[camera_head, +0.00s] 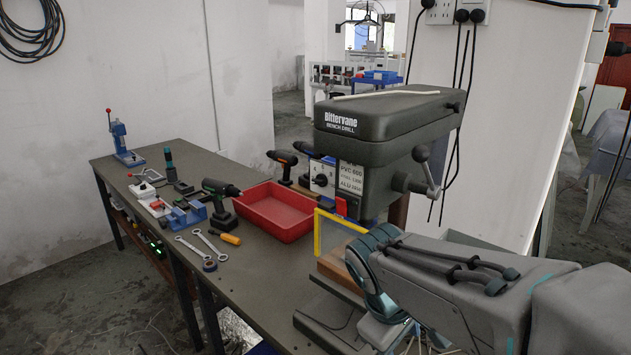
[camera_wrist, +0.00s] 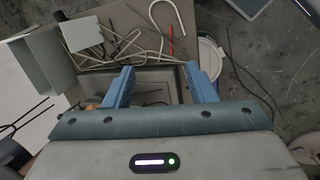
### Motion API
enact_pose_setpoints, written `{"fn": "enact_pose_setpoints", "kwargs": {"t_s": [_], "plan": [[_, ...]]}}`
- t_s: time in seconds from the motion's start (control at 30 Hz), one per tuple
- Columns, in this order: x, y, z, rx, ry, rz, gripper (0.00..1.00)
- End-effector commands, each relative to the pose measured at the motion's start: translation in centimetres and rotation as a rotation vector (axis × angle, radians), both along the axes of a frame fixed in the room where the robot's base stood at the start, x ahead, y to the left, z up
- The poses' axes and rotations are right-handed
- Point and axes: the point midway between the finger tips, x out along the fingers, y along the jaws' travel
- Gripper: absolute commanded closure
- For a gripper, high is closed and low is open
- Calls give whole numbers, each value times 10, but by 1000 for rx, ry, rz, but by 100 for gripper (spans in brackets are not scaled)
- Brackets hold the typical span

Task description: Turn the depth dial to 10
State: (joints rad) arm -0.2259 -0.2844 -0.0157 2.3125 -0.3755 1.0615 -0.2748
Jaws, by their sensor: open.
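The grey-green bench drill (camera_head: 385,118) stands at the right end of the bench in the head view. A white dial face (camera_head: 322,180) with a dark knob shows on its left side; it may be the depth dial, but its setting is too small to read. A crank handle (camera_head: 428,172) with a ball end is on the drill's right side. My gripper (camera_wrist: 162,86) is open and empty in the wrist view, its blue fingers apart and pointing away from the drill's dial. In the head view my arm covers the area right of the drill base, and my fingers are hidden.
A red tray (camera_head: 275,212), power drills (camera_head: 219,198), wrenches (camera_head: 207,242) and a blue vise (camera_head: 186,215) lie on the bench. A yellow-framed guard (camera_head: 318,237) stands below the drill head. Below my fingers are bent rods (camera_wrist: 158,28) and a round white container (camera_wrist: 211,58).

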Motion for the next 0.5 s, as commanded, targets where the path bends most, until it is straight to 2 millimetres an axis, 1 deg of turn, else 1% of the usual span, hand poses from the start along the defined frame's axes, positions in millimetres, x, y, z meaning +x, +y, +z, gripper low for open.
{"fn": "enact_pose_setpoints", "kwargs": {"t_s": [0.03,0.07,0.1,0.17,0.2,0.27,0.3,0.37,0.4,0.47,0.5], "plan": [[20,5,8,-111,54,155,49],[31,7,13,-181,83,240,49],[46,10,21,-276,120,353,49],[71,19,34,-421,178,512,49],[87,29,43,-522,215,612,49],[111,47,57,-676,268,751,49],[126,62,67,-780,302,835,49],[147,87,82,-934,350,943,49],[158,106,91,-1036,379,1003,49],[171,135,105,-1178,418,1075,49],[178,154,112,-1264,440,1110,49]]}}
